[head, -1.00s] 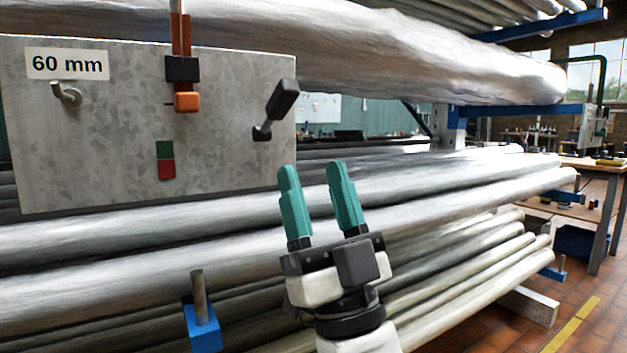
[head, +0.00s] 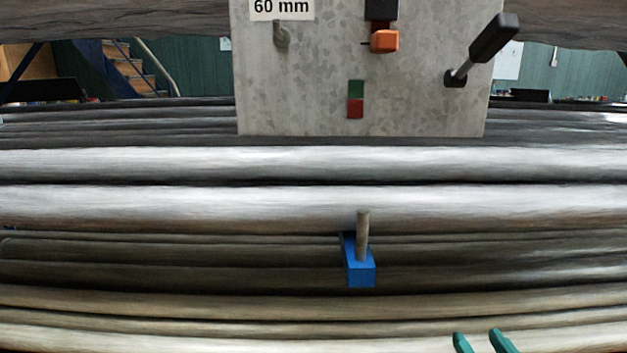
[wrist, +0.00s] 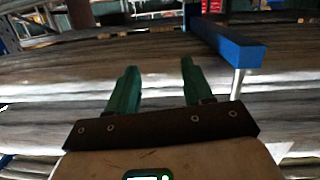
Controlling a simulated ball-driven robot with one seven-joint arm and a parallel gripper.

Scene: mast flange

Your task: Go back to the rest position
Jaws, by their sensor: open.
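My gripper (head: 479,342) shows only its two teal fingertips at the bottom edge of the head view, right of centre. In the wrist view my gripper (wrist: 156,85) shows both green fingers apart with nothing between them. The grey metal panel (head: 300,100) stands at the top of the head view, well above the fingertips. It carries a hook (head: 281,35), an orange block (head: 384,41), a green and red marker (head: 355,99) and a black-handled lever (head: 492,40). The panel's label (head: 282,8) reads 60 mm. The rest of my arm is out of the head view.
Long grey bars (head: 150,200) lie stacked across the rack. A blue rack arm (head: 361,273) with an upright pin (head: 363,235) sticks out toward me. In the wrist view a blue beam (wrist: 228,42) lies just right of the fingers.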

